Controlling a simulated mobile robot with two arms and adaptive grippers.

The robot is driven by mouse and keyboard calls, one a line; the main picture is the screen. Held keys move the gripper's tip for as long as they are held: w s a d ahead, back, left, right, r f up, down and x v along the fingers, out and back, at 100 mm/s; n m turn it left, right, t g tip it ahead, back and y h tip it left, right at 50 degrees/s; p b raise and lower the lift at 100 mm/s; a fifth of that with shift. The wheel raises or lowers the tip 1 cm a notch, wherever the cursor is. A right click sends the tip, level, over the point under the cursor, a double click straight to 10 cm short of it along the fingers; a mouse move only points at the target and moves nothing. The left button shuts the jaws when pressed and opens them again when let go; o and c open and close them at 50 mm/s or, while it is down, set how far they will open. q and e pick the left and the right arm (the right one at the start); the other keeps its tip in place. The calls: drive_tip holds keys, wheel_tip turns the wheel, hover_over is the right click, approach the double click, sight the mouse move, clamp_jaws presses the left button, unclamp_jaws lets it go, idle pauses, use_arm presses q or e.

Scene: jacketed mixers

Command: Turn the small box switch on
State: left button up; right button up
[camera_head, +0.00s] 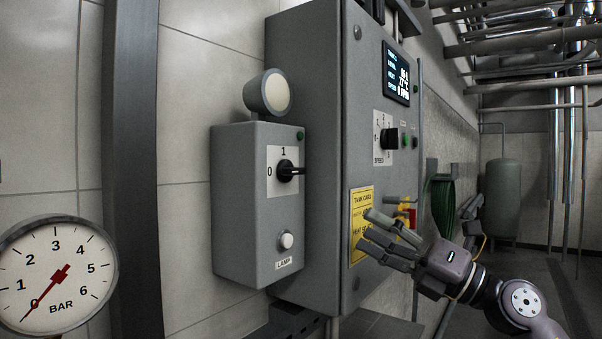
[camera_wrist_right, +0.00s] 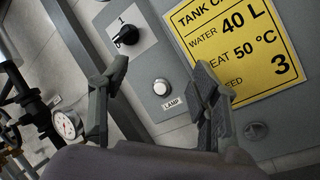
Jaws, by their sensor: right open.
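The small grey box (camera_head: 228,215) is mounted on the wall at the left side of the large grey cabinet. Its black rotary switch (camera_head: 285,171) sits on a white plate marked 0 at left and 1 at top. The switch also shows at upper left in the right wrist view (camera_wrist_right: 126,36). A white button (camera_head: 286,240) labelled LAMP is below it. My right gripper (camera_head: 374,231) is open and empty, right of the box and apart from it. My left gripper is out of view.
The large cabinet (camera_head: 320,100) carries a display (camera_head: 397,77), a speed knob (camera_head: 390,138) and a yellow tank card (camera_head: 360,205). A round lamp (camera_head: 268,93) stands on top of the small box. A pressure gauge (camera_head: 57,275) is at lower left.

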sight(300, 169)
drive_tip(key=s+d+r+n+h, duration=0.1)
drive_tip(key=s+r+n+h, duration=0.4)
drive_tip(key=s+r+n, duration=0.45)
drive_tip(key=shift+m, duration=0.65)
drive_tip(key=p+x, duration=0.6)
drive_tip(key=x, duration=1.1)
drive_tip(key=shift+w+r, duration=0.1)
drive_tip(key=shift+d, duration=0.1)
drive_tip(key=shift+c, duration=0.4)
drive_tip(key=c, duration=1.1)
